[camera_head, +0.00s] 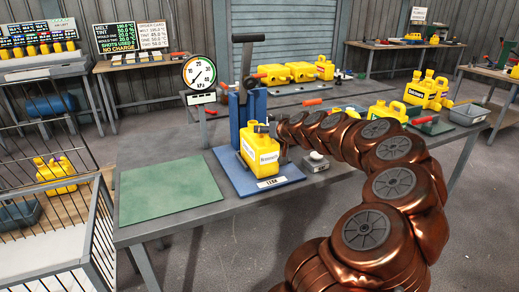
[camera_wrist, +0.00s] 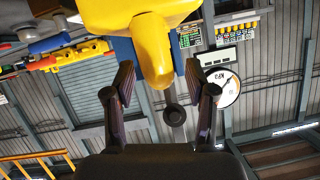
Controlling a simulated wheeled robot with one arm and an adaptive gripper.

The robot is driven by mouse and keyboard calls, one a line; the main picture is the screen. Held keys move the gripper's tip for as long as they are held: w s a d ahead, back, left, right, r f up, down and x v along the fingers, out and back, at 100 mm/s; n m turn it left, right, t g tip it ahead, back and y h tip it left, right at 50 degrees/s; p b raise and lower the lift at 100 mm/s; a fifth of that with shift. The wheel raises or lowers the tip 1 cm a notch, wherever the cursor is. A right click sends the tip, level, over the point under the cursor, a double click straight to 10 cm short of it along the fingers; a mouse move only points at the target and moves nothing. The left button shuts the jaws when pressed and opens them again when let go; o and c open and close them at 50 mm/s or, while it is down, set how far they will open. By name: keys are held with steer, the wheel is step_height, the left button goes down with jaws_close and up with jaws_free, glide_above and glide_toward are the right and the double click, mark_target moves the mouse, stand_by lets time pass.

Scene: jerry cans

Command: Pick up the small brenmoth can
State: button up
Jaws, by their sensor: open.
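A small yellow can (camera_head: 259,150) with a white label stands upright on a blue press stand (camera_head: 225,168) on the table. Its label is too small to read with certainty. My arm reaches from the right, and its end is beside the can's right side; my gripper is mostly hidden there. In the wrist view, which looks upside down, my gripper (camera_wrist: 159,84) is open. A yellow part of the can (camera_wrist: 152,48) projects between the two dark fingers, with a gap on each side. I cannot tell whether either finger touches it.
A round kPa gauge (camera_head: 199,72) stands left of the press. A green mat (camera_head: 168,188) lies clear on the left. Yellow cans (camera_head: 427,90) stand at the table's right end, near a grey bin (camera_head: 467,114). A wire cage (camera_head: 60,200) stands at the left.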

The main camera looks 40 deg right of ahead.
steer(key=shift+x, duration=0.8)
steer(key=shift+c, duration=0.3)
jaws_close()
